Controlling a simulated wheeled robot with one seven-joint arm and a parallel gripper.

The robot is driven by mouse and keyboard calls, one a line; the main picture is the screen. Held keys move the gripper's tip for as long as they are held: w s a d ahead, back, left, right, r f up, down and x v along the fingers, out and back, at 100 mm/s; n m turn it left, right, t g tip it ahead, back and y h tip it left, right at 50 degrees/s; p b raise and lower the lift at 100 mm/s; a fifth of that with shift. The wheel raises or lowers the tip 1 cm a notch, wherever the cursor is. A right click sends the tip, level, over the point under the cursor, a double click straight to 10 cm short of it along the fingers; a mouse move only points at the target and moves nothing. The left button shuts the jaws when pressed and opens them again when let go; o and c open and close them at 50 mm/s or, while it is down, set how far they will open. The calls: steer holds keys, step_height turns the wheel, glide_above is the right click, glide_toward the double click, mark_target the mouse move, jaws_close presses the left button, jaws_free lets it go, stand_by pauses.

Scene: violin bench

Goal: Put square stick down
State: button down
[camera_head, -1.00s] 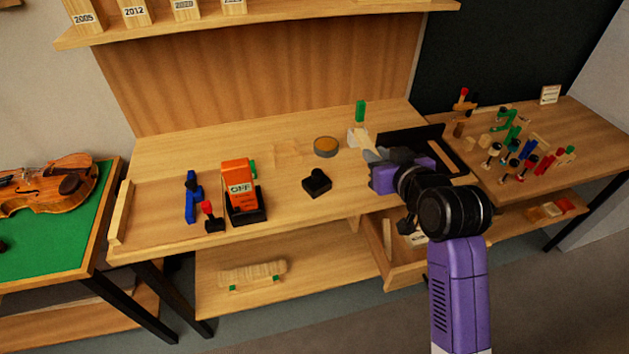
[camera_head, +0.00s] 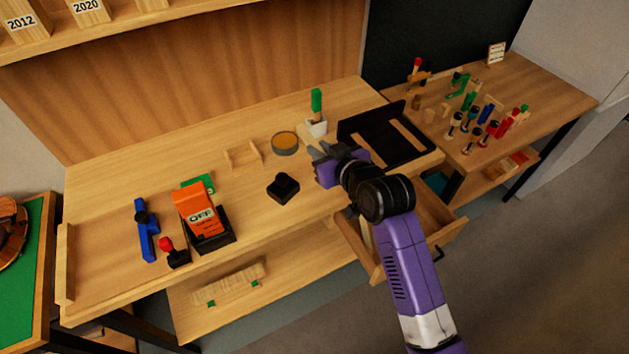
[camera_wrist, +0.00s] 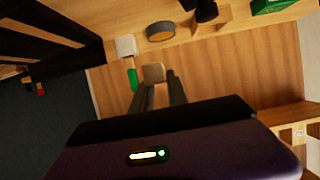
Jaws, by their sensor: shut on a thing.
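My gripper (camera_head: 318,152) is above the bench top, in front of a white cup. In the wrist view my gripper (camera_wrist: 158,92) is shut on a light wooden square stick (camera_wrist: 154,73), whose squared end shows between and just beyond the fingers. The rest of the stick is hidden by the fingers, and I cannot make it out clearly in the head view. It appears held clear of the bench.
The white cup (camera_head: 316,127) holds a green-handled tool. A black tray (camera_head: 352,133) with wooden strips lies right of my gripper. A round tin (camera_head: 285,143), a small wooden holder (camera_head: 241,155) and a black block (camera_head: 283,187) stand left. An open drawer (camera_head: 440,227) juts out below.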

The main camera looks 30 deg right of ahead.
mark_target(320, 190)
step_height(320, 190, down, 12)
steer(key=shift+f, duration=0.15)
stand_by(0.3)
steer(key=shift+f, duration=0.15)
steer(key=c, duration=1.3)
jaws_free()
steer(key=shift+s+r, duration=0.1)
steer(key=shift+r, duration=0.1)
steer(key=v, duration=1.2)
steer(key=shift+b, duration=0.4)
steer(key=shift+f, duration=0.15)
